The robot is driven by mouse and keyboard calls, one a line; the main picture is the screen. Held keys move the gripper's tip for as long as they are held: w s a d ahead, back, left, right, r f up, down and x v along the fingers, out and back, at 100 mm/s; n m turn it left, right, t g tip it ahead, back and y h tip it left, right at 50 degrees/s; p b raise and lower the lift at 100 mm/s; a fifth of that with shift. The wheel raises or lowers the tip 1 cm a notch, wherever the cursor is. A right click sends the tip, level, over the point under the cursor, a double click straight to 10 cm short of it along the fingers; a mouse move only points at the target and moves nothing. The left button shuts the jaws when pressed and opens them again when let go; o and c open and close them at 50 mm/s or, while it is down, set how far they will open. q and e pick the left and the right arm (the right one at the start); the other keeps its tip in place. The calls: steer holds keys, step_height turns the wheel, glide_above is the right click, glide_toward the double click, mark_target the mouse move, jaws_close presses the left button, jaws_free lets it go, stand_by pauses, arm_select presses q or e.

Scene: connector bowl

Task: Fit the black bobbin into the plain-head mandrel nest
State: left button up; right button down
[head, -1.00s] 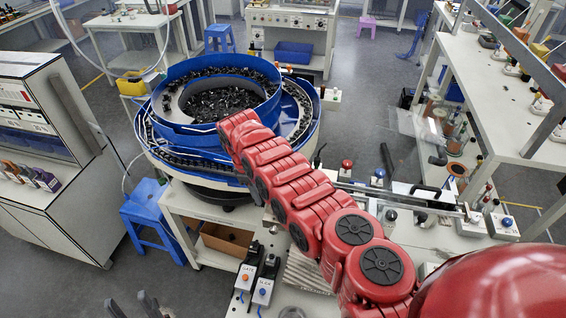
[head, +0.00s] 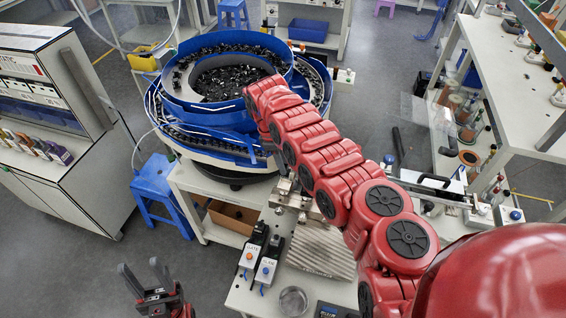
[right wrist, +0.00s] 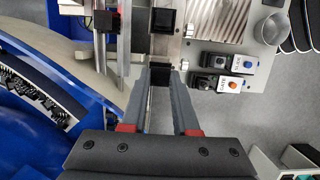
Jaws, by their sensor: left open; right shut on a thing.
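My left gripper (head: 142,268) is open and empty above the floor at the lower left of the head view. My right gripper (right wrist: 161,72) is shut on a small black part, which looks like the black bobbin (right wrist: 160,69), in the right wrist view. The right gripper is hidden behind my red arm in the head view. Just beyond the fingertips in the wrist view is a metal fixture (right wrist: 163,45) with a square black piece (right wrist: 163,20) on it. I cannot tell which nest is the plain-head mandrel nest.
A blue bowl feeder (head: 172,110) full of black parts stands behind the bench. Two switch boxes with an orange button (head: 248,258) and a blue button (head: 267,268) stand near a ribbed metal plate (head: 322,250) and a round dish (head: 293,300). A blue stool (head: 155,180) stands left.

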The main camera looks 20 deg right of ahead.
steer(key=shift+f+b, duration=1.6)
steer(key=shift+f, duration=0.7)
steer(key=shift+b, duration=0.35)
steer(key=shift+f+b, duration=0.8)
steer(key=shift+f, duration=0.1)
steer(key=c, duration=0.6)
jaws_free()
steer(key=shift+a+r, duration=0.1)
